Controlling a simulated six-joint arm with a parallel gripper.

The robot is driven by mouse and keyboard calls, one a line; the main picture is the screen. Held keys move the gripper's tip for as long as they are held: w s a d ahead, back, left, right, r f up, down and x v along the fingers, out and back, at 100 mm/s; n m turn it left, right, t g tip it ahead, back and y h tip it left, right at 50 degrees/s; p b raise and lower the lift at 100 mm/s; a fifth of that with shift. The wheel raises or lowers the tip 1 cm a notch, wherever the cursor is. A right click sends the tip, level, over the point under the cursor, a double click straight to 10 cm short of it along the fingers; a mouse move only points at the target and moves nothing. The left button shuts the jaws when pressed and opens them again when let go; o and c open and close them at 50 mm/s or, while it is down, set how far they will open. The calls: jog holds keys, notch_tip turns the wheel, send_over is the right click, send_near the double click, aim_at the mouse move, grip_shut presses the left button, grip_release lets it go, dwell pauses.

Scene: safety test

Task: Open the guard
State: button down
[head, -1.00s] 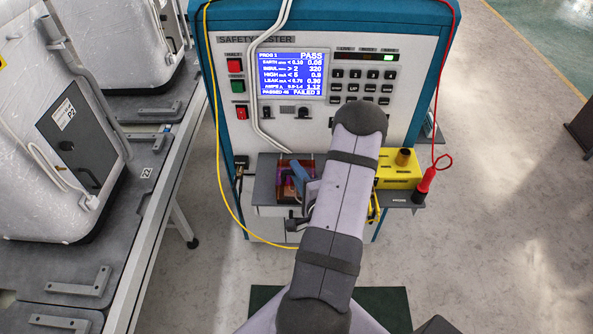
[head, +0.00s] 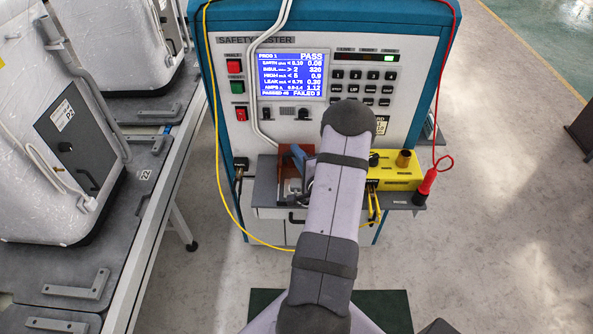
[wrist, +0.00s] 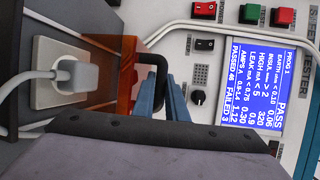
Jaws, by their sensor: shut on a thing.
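The guard (wrist: 128,75) is a see-through orange cover with a black bar handle (wrist: 157,64). In the wrist view it stands beside the socket box, where a pale plug (wrist: 62,74) on a grey cable sits uncovered by it. My gripper (wrist: 163,98) has blue fingers and is shut on the handle. In the head view the guard (head: 291,185) shows as a reddish patch on the grey shelf, with the blue fingers (head: 298,157) at its top right. My arm hides part of this area.
The safety tester (head: 330,60) with a lit screen (head: 292,75) stands behind. A yellow box (head: 397,178) and a red probe (head: 426,183) are right of my arm. White cables hang down the panel. A conveyor (head: 165,200) with white units runs along the left.

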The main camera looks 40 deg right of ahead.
jog(key=shift+w+d, duration=1.05)
jog(key=shift+d, duration=0.05)
jog(key=shift+w+d+b, duration=0.2)
jog(key=shift+b, duration=0.1)
jog(key=shift+r, duration=0.15)
jog(key=c, duration=2.1)
grip_release()
jog(key=shift+o, duration=0.3)
jog(key=shift+w+d, duration=0.1)
jog(key=b+v, duration=0.1)
jog(key=v, duration=0.6)
jog(key=shift+s+b, duration=0.2)
jog(key=shift+b, duration=0.1)
